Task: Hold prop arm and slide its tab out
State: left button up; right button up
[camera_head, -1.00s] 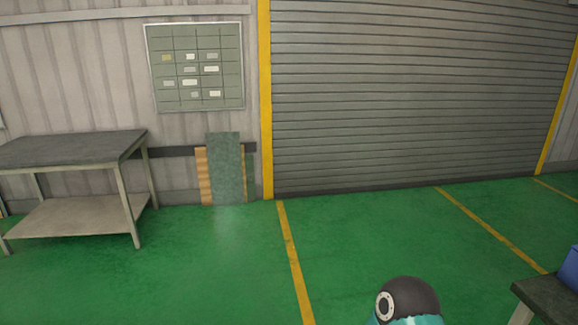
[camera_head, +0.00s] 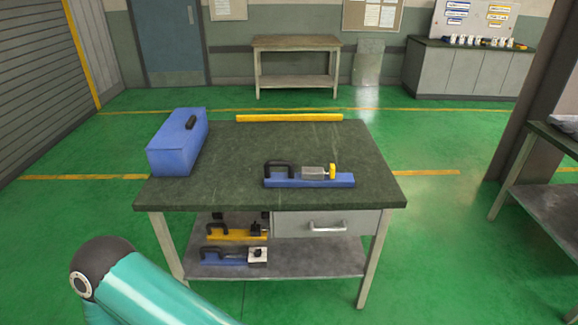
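A device with a blue base (camera_head: 310,181) lies on the dark green top of the workbench (camera_head: 230,160). It has a black arched handle (camera_head: 278,165) at its left, a grey block (camera_head: 313,172) in the middle and a yellow end piece (camera_head: 332,171) at its right. I cannot make out which part is a prop arm or a tab. Neither gripper is in view; only a teal and dark arm link of mine shows at the lower left, apart from the device.
A blue box (camera_head: 176,147) stands on the bench's left side, and a yellow bar (camera_head: 290,118) runs along its back. Similar yellow (camera_head: 240,235) and blue (camera_head: 224,257) devices sit below, left of a drawer (camera_head: 350,222). Another bench (camera_head: 545,200) stands right.

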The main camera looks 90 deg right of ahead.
aim_at(331, 172)
jog(key=z, duration=0.25)
jog(key=i, duration=0.25)
jog(key=z, duration=2.45)
jog(key=k, duration=0.5)
jog(key=z, duration=0.45)
jog(key=i, duration=1.55)
jog(key=u, duration=0.35)
